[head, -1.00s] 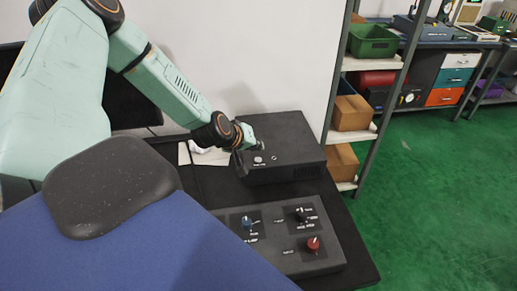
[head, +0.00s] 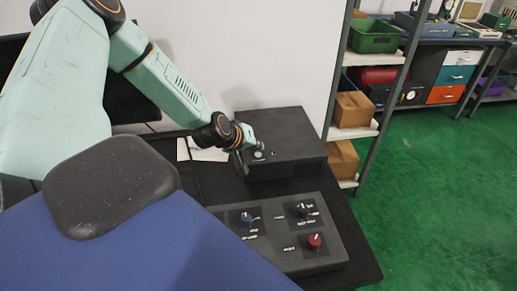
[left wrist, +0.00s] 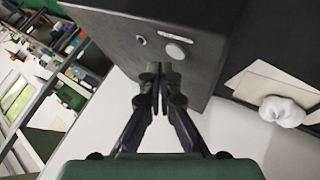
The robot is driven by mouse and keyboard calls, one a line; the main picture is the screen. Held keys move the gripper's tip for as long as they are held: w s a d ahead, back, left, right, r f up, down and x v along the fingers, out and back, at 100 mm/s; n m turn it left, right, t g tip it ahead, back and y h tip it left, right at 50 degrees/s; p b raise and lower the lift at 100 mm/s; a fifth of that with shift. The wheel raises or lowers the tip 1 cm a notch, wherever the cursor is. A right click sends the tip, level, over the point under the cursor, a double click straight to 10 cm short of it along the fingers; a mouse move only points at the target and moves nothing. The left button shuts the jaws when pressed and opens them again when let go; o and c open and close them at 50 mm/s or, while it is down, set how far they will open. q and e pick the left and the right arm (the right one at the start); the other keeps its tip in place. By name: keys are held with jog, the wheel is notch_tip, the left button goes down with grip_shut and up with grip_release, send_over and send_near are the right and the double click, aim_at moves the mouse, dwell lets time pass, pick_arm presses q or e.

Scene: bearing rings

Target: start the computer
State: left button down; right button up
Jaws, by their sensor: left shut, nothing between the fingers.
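The computer is a black box (head: 285,140) on the dark table, with a round silver button (head: 259,155) and a small round socket or switch beside it. In the left wrist view the box (left wrist: 120,22) fills the top, with the round button (left wrist: 176,52) just beyond the fingers. My left gripper (head: 243,163) is shut and empty beside the button end of the box. Its fingertips (left wrist: 160,68) sit together close to the button; I cannot tell whether they touch the box. My right gripper is not in view.
A control panel (head: 277,262) with blue, black and red knobs lies in front of the box. A shelf rack with a green bin (head: 375,36) and cardboard boxes stands to the right. White paper (head: 207,152) lies behind my arm. Green floor is open at right.

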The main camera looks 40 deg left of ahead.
pick_arm(q)
jog(key=shift+s, duration=0.1)
dwell(0.5)
jog(key=shift+f+b, duration=0.35)
jog(key=shift+f, duration=0.05)
jog(key=shift+f+b, duration=0.35)
dwell(0.7)
jog(key=shift+r, duration=0.15)
jog(key=shift+r+p, duration=0.65)
jog(key=shift+p, duration=0.15)
jog(key=shift+r, duration=0.1)
